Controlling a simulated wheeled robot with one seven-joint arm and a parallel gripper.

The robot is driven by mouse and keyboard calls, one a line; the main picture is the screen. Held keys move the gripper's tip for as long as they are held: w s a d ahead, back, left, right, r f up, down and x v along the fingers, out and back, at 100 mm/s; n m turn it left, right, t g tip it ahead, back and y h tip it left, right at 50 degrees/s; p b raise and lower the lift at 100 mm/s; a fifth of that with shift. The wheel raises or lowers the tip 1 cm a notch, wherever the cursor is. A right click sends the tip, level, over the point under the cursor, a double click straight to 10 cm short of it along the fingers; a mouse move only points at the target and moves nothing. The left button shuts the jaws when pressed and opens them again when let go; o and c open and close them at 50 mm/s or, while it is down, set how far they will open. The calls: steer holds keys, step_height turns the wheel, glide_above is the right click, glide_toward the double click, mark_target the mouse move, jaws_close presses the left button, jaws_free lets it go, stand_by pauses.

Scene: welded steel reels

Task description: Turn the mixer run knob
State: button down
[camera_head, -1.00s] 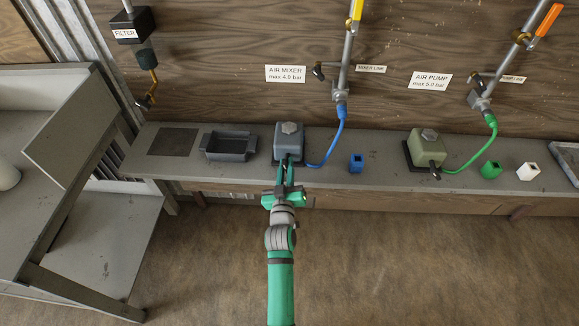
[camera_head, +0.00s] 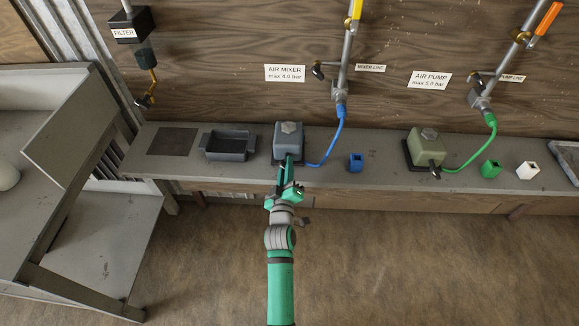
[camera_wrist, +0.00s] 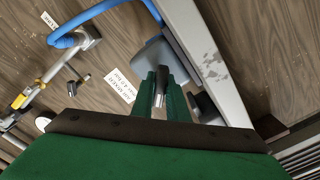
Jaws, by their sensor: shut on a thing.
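The air mixer (camera_head: 288,137) is a grey-blue box with a hexagonal top, standing on the bench below the AIR MIXER label. My gripper (camera_head: 289,163) reaches its front face from the near side. In the wrist view the gripper (camera_wrist: 163,92) is shut on the run knob (camera_wrist: 159,97), a small metallic piece between the green fingers. The mixer's grey-blue body (camera_wrist: 155,58) shows just beyond the fingertips. The gripper is rolled relative to the bench. In the head view the knob is hidden by the fingers.
A blue hose (camera_head: 337,135) runs from the mixer's right side up to the mixer line pipe (camera_head: 346,70). A grey tray (camera_head: 229,147) stands left of the mixer and a blue block (camera_head: 356,162) right. The green air pump (camera_head: 427,147) is farther right.

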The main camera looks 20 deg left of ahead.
steer(key=shift+s+a, duration=0.1)
steer(key=shift+a, duration=0.05)
steer(key=c, duration=1.8)
jaws_free()
steer(key=shift+r, duration=0.1)
steer(key=shift+o, duration=0.2)
steer(key=v, duration=1.1)
